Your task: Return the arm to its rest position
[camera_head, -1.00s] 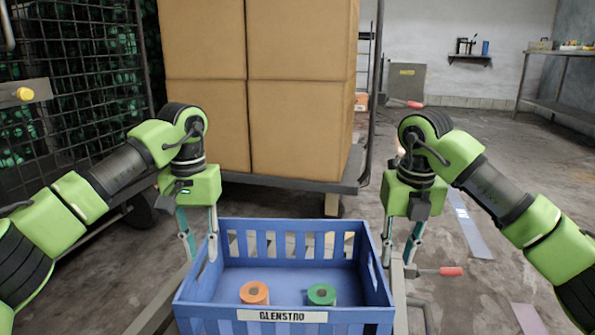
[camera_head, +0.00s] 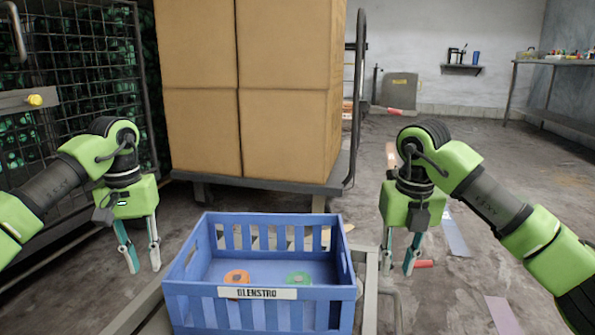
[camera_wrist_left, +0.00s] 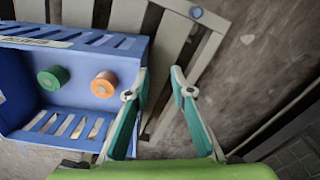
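My left gripper (camera_head: 145,268) is open and empty, pointing down to the left of the blue crate (camera_head: 258,292). In the left wrist view its two fingers (camera_wrist_left: 160,75) are apart with nothing between them, and the crate (camera_wrist_left: 95,35) is beside the left finger. My right gripper (camera_head: 397,270) hangs down to the right of the crate, its fingers apart and empty. An orange roll (camera_head: 236,277) and a green roll (camera_head: 299,279) lie inside the crate. They also show in the left wrist view as the orange roll (camera_wrist_left: 104,85) and the green roll (camera_wrist_left: 53,78).
The crate is on a slatted pale frame (camera_wrist_left: 200,50). Behind it, large cardboard boxes (camera_head: 250,90) are stacked on a cart. A mesh cage (camera_head: 75,60) stands at the left. Open floor lies to the right.

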